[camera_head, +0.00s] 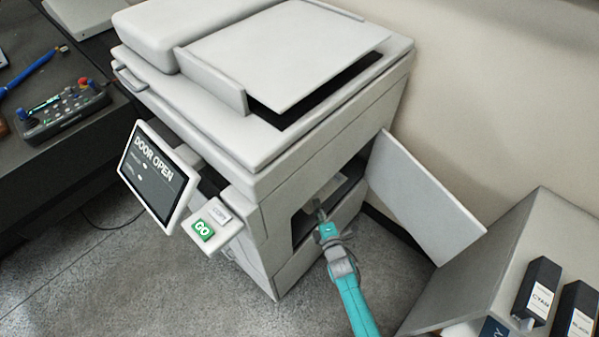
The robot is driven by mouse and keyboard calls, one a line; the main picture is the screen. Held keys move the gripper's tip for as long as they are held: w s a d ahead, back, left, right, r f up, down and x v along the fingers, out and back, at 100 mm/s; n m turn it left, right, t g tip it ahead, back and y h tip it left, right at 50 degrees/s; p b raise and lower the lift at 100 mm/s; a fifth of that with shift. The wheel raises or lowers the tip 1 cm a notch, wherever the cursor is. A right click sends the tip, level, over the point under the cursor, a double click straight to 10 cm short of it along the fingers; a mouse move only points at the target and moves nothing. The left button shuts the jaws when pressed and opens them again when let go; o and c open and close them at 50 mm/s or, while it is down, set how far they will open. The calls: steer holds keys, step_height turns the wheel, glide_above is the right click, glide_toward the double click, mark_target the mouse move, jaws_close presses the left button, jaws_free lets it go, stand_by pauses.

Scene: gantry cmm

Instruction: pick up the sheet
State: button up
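A white copier (262,205) stands in the middle, and its screen (158,172) reads "DOOR OPEN". Its side door (425,205) hangs open to the right of a dark opening (302,230). My gripper (319,211) is at this opening, with its tip reaching in. A small pale patch (318,190) shows inside the opening, just beyond the tip. It may be part of the sheet, but it is too small and dim to be sure. The fingers are too small to tell whether they are open or shut, or whether they touch anything.
A dark table (70,150) with a control box (62,112) is at the left. The wall is close behind the door.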

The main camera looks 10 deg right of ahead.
steer(key=shift+w+a, duration=0.2)
steer(key=shift+w, duration=0.85)
steer(key=shift+w+a, duration=0.15)
steer(key=shift+w, duration=0.9)
steer(key=shift+r, duration=0.1)
jaws_close()
